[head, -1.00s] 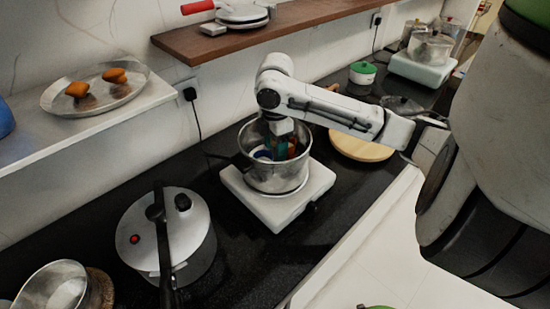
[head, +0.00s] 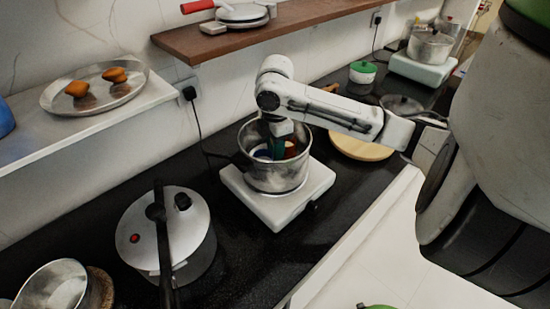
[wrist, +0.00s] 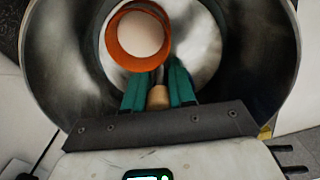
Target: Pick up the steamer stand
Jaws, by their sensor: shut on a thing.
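My gripper (wrist: 160,73) reaches down into a metal pot (head: 276,181), with its teal fingers inside the rim. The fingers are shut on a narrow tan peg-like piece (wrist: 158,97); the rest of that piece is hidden. An orange ring-shaped object (wrist: 120,48) with a pale round centre lies inside the pot, just beyond the fingertips. I cannot tell which of these is the steamer stand. In the head view, bits of orange and blue show beside the fingers inside the pot, too small to make out.
The pot stands on a white square base (head: 310,192) on the black counter. A lidded pressure cooker (head: 193,222) stands at the front left. A round wooden board (head: 362,149) lies to the right. A brown shelf (head: 225,42) hangs behind. The counter between cooker and base is clear.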

